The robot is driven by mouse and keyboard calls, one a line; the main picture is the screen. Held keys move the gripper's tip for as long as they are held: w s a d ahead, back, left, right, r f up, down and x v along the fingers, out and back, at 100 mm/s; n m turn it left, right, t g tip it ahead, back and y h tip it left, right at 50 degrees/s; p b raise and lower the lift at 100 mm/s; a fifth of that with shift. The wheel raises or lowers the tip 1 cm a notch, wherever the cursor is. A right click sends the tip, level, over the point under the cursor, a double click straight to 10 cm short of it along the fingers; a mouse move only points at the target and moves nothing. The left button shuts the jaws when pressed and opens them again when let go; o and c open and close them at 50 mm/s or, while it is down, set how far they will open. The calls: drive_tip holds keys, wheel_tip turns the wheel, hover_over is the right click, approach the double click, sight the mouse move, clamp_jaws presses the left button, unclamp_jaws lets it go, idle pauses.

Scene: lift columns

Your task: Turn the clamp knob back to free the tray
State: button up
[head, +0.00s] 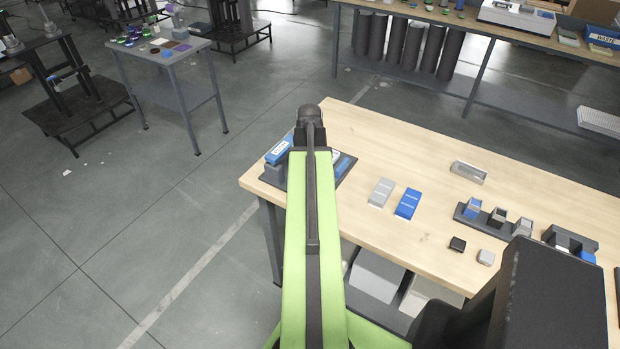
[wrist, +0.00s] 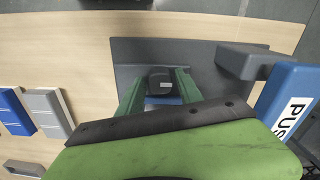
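My gripper (wrist: 157,84) shows in the wrist view with its two green fingers apart. A dark knob-like block (wrist: 160,79) with a small pale mark lies between them. Narrow gaps seem to show on both sides, so I cannot tell if either finger touches it. A blue and pale surface (wrist: 163,101), perhaps the tray, shows just below the block, mostly hidden by my gripper. All this is over a dark grey base plate (wrist: 225,95). In the head view my arm covers the gripper and the knob; the plate's edge (head: 347,168) shows beside it.
A blue bar lettered "PUS…" (wrist: 291,100) stands close right of my gripper, beside a grey block (wrist: 245,62). Grey (head: 381,192) and blue (head: 407,203) pieces lie on the wooden table (head: 350,215). A dark holder (head: 480,217) is further right.

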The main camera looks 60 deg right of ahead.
drive_tip(key=shift+o, duration=0.3)
wheel_tip(320, 180, up, 7)
drive_tip(key=p, duration=0.7)
drive_tip(key=shift+r, duration=0.15)
